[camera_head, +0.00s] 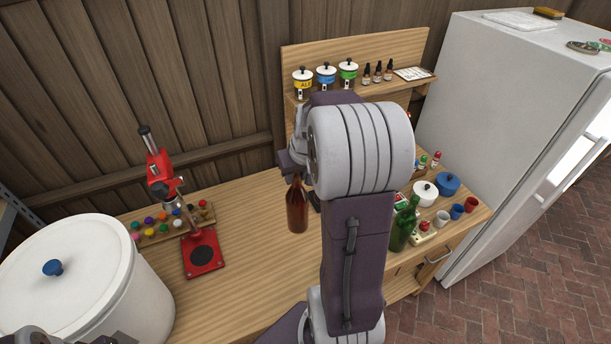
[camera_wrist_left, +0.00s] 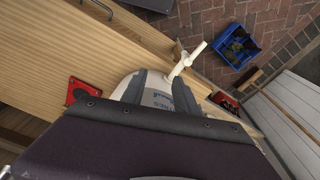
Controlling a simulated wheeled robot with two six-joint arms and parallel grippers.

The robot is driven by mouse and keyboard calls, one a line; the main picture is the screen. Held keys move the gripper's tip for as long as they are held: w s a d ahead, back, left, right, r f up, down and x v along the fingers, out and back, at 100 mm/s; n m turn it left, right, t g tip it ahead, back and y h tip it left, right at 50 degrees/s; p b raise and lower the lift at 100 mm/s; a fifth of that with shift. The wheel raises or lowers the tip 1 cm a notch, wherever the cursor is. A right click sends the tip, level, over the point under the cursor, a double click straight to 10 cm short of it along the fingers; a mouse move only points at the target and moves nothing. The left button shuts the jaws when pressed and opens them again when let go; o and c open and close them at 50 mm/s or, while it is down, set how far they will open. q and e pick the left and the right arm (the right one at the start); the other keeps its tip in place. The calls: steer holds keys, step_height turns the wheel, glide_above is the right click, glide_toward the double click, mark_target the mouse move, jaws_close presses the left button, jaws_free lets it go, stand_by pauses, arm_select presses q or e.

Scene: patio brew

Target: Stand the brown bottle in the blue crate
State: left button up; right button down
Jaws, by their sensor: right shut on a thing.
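The brown bottle (camera_head: 297,210) is upright over the wooden bench in the head view. My right gripper (camera_head: 296,176) is shut on its neck, partly hidden by my own arm. I cannot tell whether its base touches the bench. My left gripper (camera_wrist_left: 157,92) shows as two grey fingers, apart and empty, before the white bucket with a tap (camera_wrist_left: 186,62).
In the head view, a white lidded bucket (camera_head: 95,275) stands at left beside a red bottle capper (camera_head: 203,252). A green bottle (camera_head: 403,225), pots and cups stand at the bench's right. A white fridge (camera_head: 510,95) stands beyond. The bench around the brown bottle is clear.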

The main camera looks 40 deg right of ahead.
steer(key=w+a+f+p, duration=0.2)
steer(key=w+a+f, duration=0.1)
steer(key=w+f, duration=0.3)
step_height(320, 180, down, 2)
steer(key=shift+w+a+f, duration=0.15)
steer(key=shift+w+a, duration=0.1)
steer(key=shift+a, duration=0.1)
steer(key=shift+s+f, duration=0.1)
steer(key=c, duration=1.1)
jaws_free()
steer(key=shift+a, duration=0.1)
